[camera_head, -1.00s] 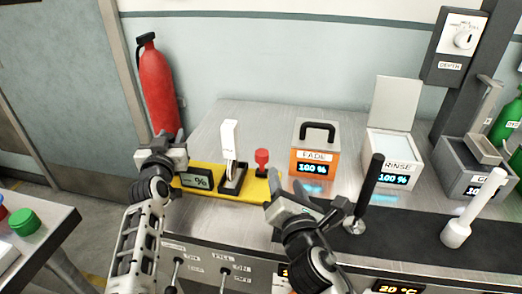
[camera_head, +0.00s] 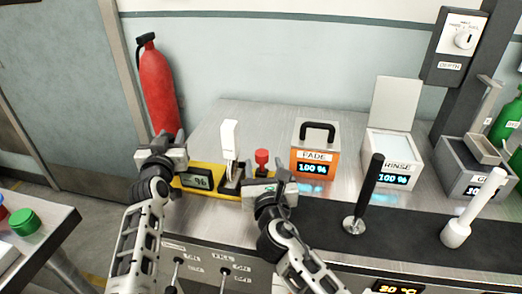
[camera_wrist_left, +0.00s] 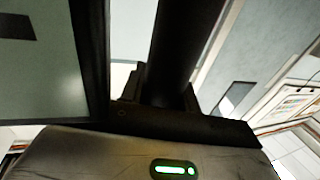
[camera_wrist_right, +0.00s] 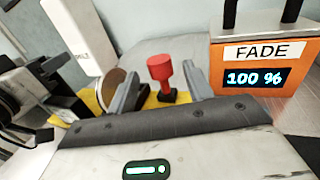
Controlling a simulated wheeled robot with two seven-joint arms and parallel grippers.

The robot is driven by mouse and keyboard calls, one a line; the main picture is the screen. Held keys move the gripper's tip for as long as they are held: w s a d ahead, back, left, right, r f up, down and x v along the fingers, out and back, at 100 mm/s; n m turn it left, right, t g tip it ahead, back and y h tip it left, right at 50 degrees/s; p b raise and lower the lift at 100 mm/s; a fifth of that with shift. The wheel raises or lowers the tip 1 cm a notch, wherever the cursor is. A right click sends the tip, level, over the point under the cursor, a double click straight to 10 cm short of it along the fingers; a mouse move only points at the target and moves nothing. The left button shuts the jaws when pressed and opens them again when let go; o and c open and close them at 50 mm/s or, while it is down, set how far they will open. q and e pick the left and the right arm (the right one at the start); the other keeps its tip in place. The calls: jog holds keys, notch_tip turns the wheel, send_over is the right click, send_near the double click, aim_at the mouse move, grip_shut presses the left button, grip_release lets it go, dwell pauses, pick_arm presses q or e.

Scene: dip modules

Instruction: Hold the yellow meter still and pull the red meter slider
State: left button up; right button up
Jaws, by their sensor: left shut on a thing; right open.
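The yellow meter (camera_head: 205,192) is a flat yellow base on the metal bench, with a dark display reading "-- %" and a white upright part (camera_head: 229,140). Its red slider (camera_head: 262,158) is a red knob at the right end of the base. My left gripper (camera_head: 176,158) is shut on the meter's left end; the left wrist view is filled by dark close surfaces. My right gripper (camera_head: 270,180) is open in front of the slider. In the right wrist view, the red slider (camera_wrist_right: 160,68) shows between and beyond the two open fingers (camera_wrist_right: 160,88).
An orange FADE box (camera_head: 314,160) stands just right of the slider. The RINSE box (camera_head: 394,160), a black-handled lever (camera_head: 368,185) and a white-handled lever (camera_head: 474,205) are further right. A red extinguisher (camera_head: 157,90) stands behind the left gripper.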

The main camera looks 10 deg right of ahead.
aim_at(261, 151)
jog(key=w, duration=0.6)
jog(key=shift+w+d, duration=0.25)
jog(key=shift+w, duration=0.05)
grip_shut()
jog(key=s, duration=0.2)
jog(key=s+a, duration=0.1)
jog(key=s, duration=0.1)
jog(key=s+a, duration=0.1)
jog(key=shift+s+a, duration=0.2)
jog(key=shift+s, duration=0.2)
grip_release()
jog(key=s, duration=0.7)
jog(key=shift+s+a, duration=0.25)
